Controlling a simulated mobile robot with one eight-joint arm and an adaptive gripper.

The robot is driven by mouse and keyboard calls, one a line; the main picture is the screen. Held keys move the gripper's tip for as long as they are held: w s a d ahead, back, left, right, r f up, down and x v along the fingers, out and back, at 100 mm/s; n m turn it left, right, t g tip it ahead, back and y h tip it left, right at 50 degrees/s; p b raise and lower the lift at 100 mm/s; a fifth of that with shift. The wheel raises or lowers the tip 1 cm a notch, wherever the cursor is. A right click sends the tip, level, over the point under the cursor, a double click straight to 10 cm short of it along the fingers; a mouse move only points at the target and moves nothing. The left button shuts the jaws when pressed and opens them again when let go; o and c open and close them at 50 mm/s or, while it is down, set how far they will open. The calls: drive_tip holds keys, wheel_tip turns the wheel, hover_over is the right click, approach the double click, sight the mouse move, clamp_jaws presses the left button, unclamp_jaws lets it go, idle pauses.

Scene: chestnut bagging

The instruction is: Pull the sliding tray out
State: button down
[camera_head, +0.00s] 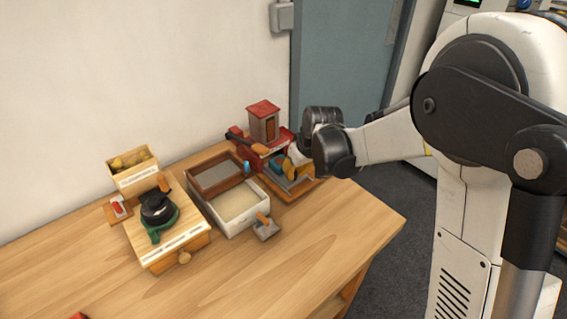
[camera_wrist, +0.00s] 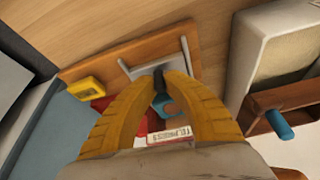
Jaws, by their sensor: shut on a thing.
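A shallow grey metal tray (camera_wrist: 145,67), which looks like the sliding tray, lies on a wooden base board (camera_wrist: 103,62) in front of the red device. In the head view the grey tray (camera_head: 299,183) shows partly, beside my gripper. My gripper (camera_wrist: 163,78) has yellow fingers closed together on a small dark piece (camera_wrist: 160,80) at the tray, which looks like its handle. A blue part (camera_wrist: 172,107) shows between the fingers.
The red device with a small tower (camera_head: 263,122) stands behind. A white box (camera_head: 240,210) with a brown wooden frame and blue knob (camera_head: 247,168) is just left. The front right table is clear.

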sight(301, 187)
drive_tip(key=s+d, duration=0.2)
drive_tip(key=s, duration=0.1)
drive_tip(key=shift+s+d, duration=0.2)
drive_tip(key=shift+d, duration=0.1)
drive_tip(key=c, duration=1.4)
unclamp_jaws()
drive_tip(key=v, duration=1.2)
